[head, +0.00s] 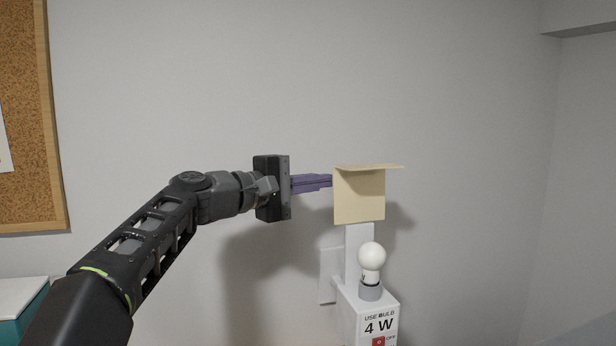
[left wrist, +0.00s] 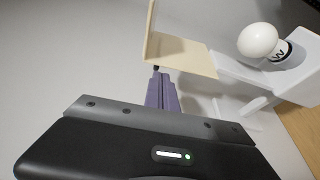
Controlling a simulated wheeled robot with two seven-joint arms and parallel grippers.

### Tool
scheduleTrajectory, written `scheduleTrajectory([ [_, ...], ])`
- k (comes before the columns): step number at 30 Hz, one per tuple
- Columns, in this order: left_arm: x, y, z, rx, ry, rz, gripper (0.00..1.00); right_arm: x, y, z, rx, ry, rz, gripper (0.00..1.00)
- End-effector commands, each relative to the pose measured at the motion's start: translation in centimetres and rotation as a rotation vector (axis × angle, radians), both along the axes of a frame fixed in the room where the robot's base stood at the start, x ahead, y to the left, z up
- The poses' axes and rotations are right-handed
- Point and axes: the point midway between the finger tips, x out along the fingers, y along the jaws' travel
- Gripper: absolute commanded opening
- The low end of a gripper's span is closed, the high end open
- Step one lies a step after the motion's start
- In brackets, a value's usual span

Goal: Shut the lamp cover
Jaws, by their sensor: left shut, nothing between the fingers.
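The cream lamp cover (head: 360,196) stands raised at the top of the white lamp's back post, its top panel jutting out at the upper edge. The white bulb (head: 371,258) below it is uncovered. In the left wrist view the cover (left wrist: 182,54) is at the top middle and the bulb (left wrist: 258,40) is to its right. My left gripper (head: 328,181) is shut and empty, its purple fingers pointing right at the cover's left edge. The fingertips (left wrist: 160,76) look very close to the cover; I cannot tell if they touch. My right gripper is out of view.
The lamp's white base (head: 352,300) carries a label reading "USE BULB 4 W" and a red switch (head: 378,342). A grey wall stands behind. A cork board (head: 28,120) hangs at the left, with a teal box (head: 30,305) below it. Space right of the lamp is clear.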

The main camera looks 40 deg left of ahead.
Motion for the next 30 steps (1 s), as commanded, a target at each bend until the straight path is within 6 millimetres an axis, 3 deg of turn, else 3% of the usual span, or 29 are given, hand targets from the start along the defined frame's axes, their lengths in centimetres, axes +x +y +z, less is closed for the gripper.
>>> scheduleTrajectory([
  [15, -0.4, -0.7, 0.0, 0.002, 0.000, -0.001, 0.00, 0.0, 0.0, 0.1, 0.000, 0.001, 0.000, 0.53],
  [30, -0.7, -1.1, -0.1, 0.054, -0.037, -0.001, 0.00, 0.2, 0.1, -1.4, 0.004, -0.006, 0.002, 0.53],
])
